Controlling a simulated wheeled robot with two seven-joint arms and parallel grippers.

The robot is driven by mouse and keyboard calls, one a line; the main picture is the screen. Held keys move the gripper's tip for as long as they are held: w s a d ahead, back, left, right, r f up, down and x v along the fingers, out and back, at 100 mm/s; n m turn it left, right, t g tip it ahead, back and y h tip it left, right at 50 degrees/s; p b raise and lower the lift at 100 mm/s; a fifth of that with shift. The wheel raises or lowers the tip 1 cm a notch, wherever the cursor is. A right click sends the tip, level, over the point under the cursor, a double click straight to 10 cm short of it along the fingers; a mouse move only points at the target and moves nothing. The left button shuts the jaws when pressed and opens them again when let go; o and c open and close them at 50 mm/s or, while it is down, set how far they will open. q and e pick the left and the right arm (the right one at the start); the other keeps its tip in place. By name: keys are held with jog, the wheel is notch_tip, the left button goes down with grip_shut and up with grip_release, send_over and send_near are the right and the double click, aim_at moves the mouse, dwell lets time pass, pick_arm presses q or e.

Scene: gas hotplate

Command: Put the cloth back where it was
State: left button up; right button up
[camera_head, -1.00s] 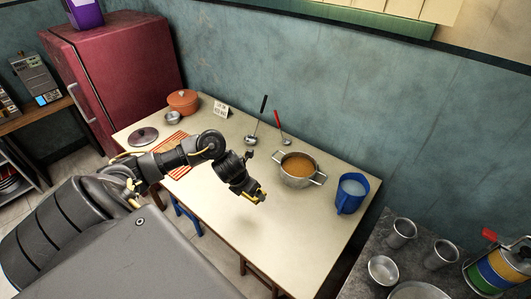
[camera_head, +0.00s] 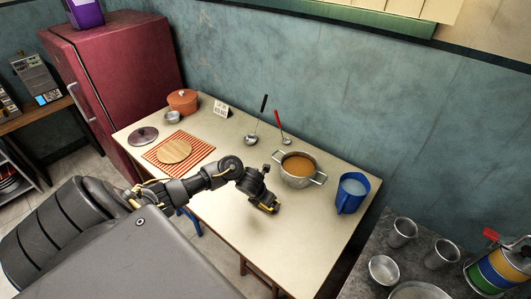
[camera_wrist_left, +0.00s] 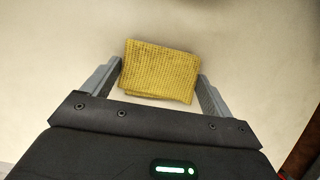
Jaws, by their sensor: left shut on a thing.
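The yellow cloth (camera_wrist_left: 160,70) is a folded, waffle-textured pad. In the left wrist view it spans the gap between the two fingers of my left gripper (camera_head: 270,208), which is shut on it. Pale table surface lies beyond and around the cloth. In the head view the gripper points down over the bare middle of the table (camera_head: 235,235), left of the steel pot; the cloth is small there and mostly hidden by the gripper. I cannot tell whether the cloth touches the table. My right gripper is not in view.
The steel pot (camera_head: 298,181) of brown soup and a blue jug (camera_head: 351,193) stand to the right. Two ladles (camera_head: 251,140) lie behind. A round board (camera_head: 174,151) rests on a striped mat (camera_head: 204,142) at left. The table front is clear.

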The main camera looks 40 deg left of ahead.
pick_arm(q)
jog(key=shift+f, duration=0.1)
jog(key=o, duration=0.6)
jog(key=shift+o, duration=1)
jog(key=shift+r, duration=0.55)
jog(key=p+v, duration=0.2)
jog(key=v, duration=0.9)
jog(key=shift+s, duration=0.2)
jog(key=shift+r, duration=0.1)
